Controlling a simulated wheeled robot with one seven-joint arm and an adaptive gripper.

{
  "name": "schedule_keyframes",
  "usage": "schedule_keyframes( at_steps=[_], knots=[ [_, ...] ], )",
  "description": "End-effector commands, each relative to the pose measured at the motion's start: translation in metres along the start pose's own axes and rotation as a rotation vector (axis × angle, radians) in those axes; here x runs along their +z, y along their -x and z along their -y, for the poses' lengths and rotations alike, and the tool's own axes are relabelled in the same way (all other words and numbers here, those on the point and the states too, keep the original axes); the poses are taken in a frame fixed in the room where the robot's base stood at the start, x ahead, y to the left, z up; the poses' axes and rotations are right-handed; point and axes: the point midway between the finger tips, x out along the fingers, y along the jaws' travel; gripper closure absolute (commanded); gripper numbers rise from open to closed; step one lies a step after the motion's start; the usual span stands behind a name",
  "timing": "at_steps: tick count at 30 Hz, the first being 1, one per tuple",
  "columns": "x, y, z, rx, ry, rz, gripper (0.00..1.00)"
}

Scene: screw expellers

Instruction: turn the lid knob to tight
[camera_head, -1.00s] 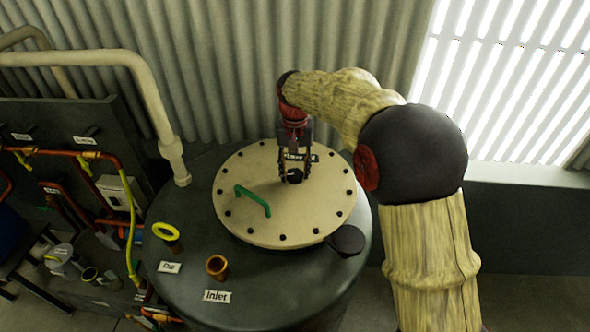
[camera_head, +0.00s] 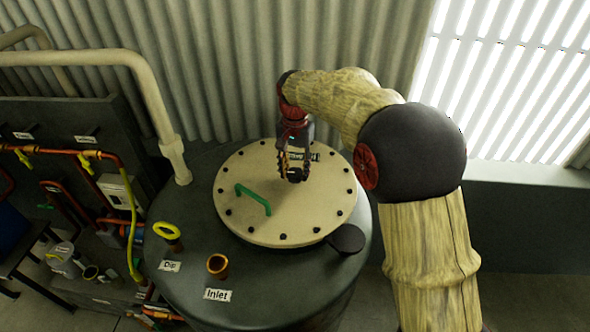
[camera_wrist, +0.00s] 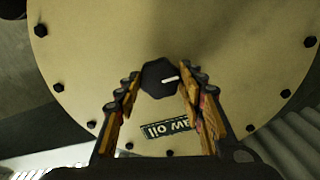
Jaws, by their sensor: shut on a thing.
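The dark lid knob (camera_wrist: 159,80) stands on the round cream lid (camera_wrist: 240,50), with a white pointer mark on its top that points right in the wrist view. My gripper (camera_wrist: 157,88) has its two fingers on either side of the knob and is shut on it. In the head view my gripper (camera_head: 296,176) reaches down onto the lid (camera_head: 240,222), and the knob (camera_head: 296,175) is mostly hidden between the fingers. A label reading "raw oil" (camera_wrist: 167,129) lies on the lid beside the knob. No tight marking is legible.
A green handle (camera_head: 254,200) rises from the lid, and several dark bolts ring its edge. The dark tank top (camera_head: 190,225) carries a yellow-ringed dip pipe (camera_head: 167,231), an inlet pipe (camera_head: 217,265) and a black round piece (camera_head: 347,240). Pipes stand at left.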

Motion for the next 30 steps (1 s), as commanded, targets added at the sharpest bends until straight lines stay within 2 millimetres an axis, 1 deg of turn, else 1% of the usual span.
schedule_keyframes(
  at_steps=[5,6,15,25,28,30],
  knots=[
    [-0.001,0.002,0.001,-0.003,-0.001,-0.002,0.86],
    [-0.001,0.002,0.001,-0.003,-0.001,-0.002,0.59],
    [0.000,0.001,0.000,-0.001,0.000,-0.001,0.42],
    [0.000,0.002,0.000,-0.001,0.000,-0.001,0.42],
    [-0.001,0.011,0.001,-0.002,0.000,-0.001,0.42],
    [-0.001,0.021,0.001,-0.003,0.000,-0.003,0.42]
  ],
)
